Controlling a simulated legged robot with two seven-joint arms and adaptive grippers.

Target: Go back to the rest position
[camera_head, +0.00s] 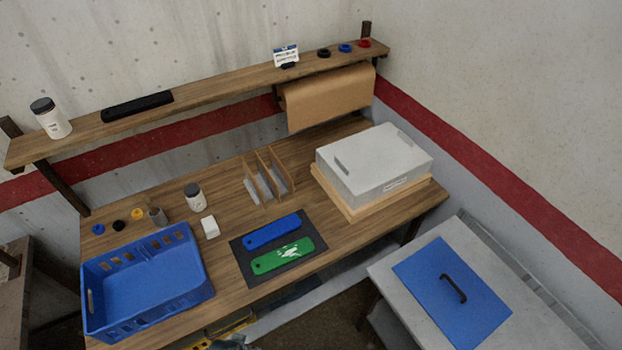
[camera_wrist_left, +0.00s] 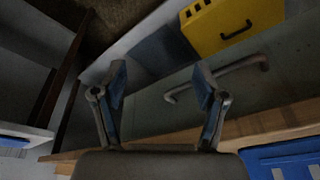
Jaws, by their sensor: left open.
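My left gripper (camera_wrist_left: 160,88) shows in the left wrist view with its two fingers spread apart and nothing between them. Behind the fingers are a grey surface with a grey bar handle (camera_wrist_left: 216,78) and a yellow case (camera_wrist_left: 232,24) with a dark handle. The wooden edge of the workbench and part of the blue crate (camera_wrist_left: 285,160) are at the lower right. In the head view, a small grey-green part shows at the bottom edge, and I cannot tell what it is. My right gripper is in neither view.
The workbench (camera_head: 222,246) holds the blue crate (camera_head: 150,280), a dark mat (camera_head: 244,250) with blue and green pieces, dividers, jars and a grey box (camera_head: 375,163). A shelf (camera_head: 215,88) runs behind. A side table with a blue panel (camera_head: 430,290) stands at lower right.

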